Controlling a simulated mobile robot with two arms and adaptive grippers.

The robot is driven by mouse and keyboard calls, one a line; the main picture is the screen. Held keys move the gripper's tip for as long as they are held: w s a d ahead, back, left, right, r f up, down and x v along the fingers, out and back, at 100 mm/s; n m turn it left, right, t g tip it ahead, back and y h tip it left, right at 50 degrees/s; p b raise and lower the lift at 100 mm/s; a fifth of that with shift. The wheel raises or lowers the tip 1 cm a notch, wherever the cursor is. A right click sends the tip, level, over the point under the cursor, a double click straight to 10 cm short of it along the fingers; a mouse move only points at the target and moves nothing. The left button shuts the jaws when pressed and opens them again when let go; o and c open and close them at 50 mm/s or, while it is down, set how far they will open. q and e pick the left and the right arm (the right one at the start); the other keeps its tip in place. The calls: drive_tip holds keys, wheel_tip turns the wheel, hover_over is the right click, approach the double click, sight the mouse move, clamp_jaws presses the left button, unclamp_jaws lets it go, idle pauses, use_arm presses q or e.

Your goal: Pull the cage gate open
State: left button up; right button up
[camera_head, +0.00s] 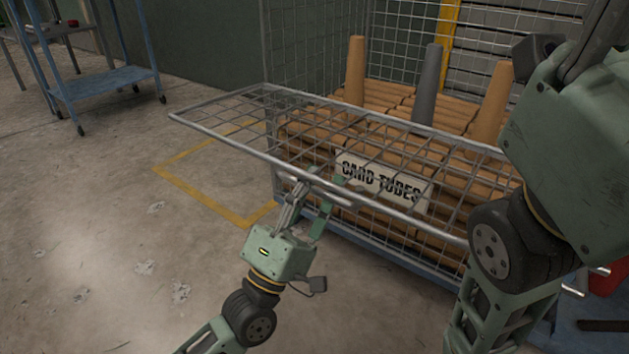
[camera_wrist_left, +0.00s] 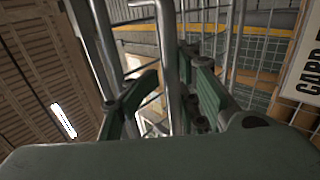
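The cage gate (camera_head: 225,107) is a grey wire-mesh panel with a tubular frame. It juts out from the cage front towards me, well away from upright. A "CARD TUBES" sign (camera_head: 382,181) shows at the cage front; its edge also shows in the left wrist view (camera_wrist_left: 303,65). My left gripper (camera_head: 312,198) is at the gate's near frame bar. In the left wrist view its fingers stand apart on either side of a grey bar (camera_wrist_left: 171,60); firm contact is not clear. My right arm fills the right side; its gripper (camera_head: 598,35) is only partly visible at the top edge.
The cage (camera_head: 313,35) holds stacked brown tubes, with several standing upright. A blue trolley (camera_head: 105,82) stands at the back left. Yellow lines (camera_head: 200,195) mark the concrete floor, which is clear on the left. A red object (camera_head: 608,279) sits at the right edge.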

use_arm(q)
drive_tip(key=shift+r, duration=0.1)
drive_tip(key=shift+s+f, duration=0.2)
drive_tip(key=v, duration=1.1)
drive_tip(key=shift+s+a+f, duration=0.15)
drive_tip(key=shift+a+f, duration=0.05)
drive_tip(key=shift+f, duration=0.05)
